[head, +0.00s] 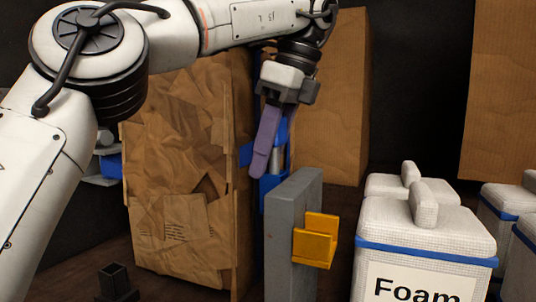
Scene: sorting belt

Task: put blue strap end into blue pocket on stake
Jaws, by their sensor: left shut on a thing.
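My left gripper (284,92) reaches down from the top and is shut on a purple-looking strap end (265,142), which hangs tilted below the jaws. A grey upright stake (281,240) stands below and slightly right of it. A yellow pocket (317,242) is on the stake's right side. A blue piece (270,186) shows behind the stake's upper left edge; I cannot tell whether it is the blue pocket. The strap end's tip looks just above this blue piece, but I cannot tell if they touch. My right gripper is not in view.
A large crumpled brown-paper package (180,190) stands left of the stake. A white lidded Foam container (428,225) stands close on the right, with more behind it. A small black holder (114,280) is at the lower left. Tall cardboard (335,110) stands behind.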

